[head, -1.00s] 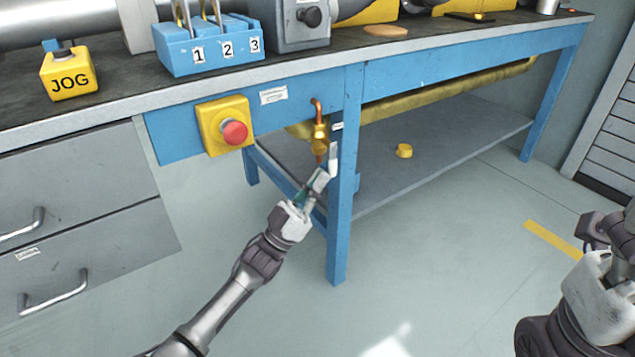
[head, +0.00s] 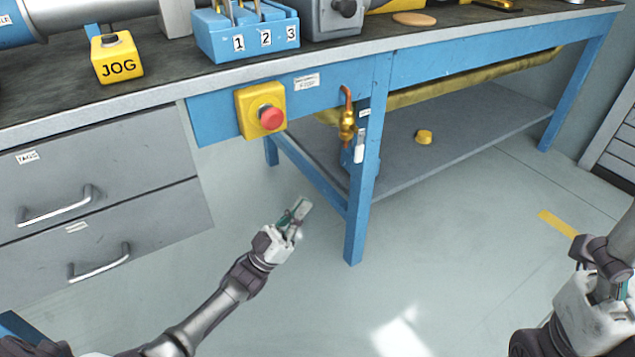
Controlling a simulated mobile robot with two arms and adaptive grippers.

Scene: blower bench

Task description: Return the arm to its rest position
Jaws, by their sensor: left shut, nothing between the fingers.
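My left arm reaches in from the lower left, and its left gripper (head: 298,212) is shut and empty. It hangs over the floor in front of the bench, below and left of the brass valve (head: 347,122) and apart from it. The valve sits on a copper pipe beside the blue bench leg (head: 361,200), with a white tag or handle (head: 359,147) hanging upright by it. My right gripper (head: 612,292) is at the right edge, partly cut off, and its fingers are unclear.
The blue bench holds a red button on a yellow box (head: 262,112), a yellow JOG box (head: 117,60) and a blue block numbered 1, 2, 3 (head: 246,38). Grey drawers (head: 100,180) stand left. Floor in front is clear.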

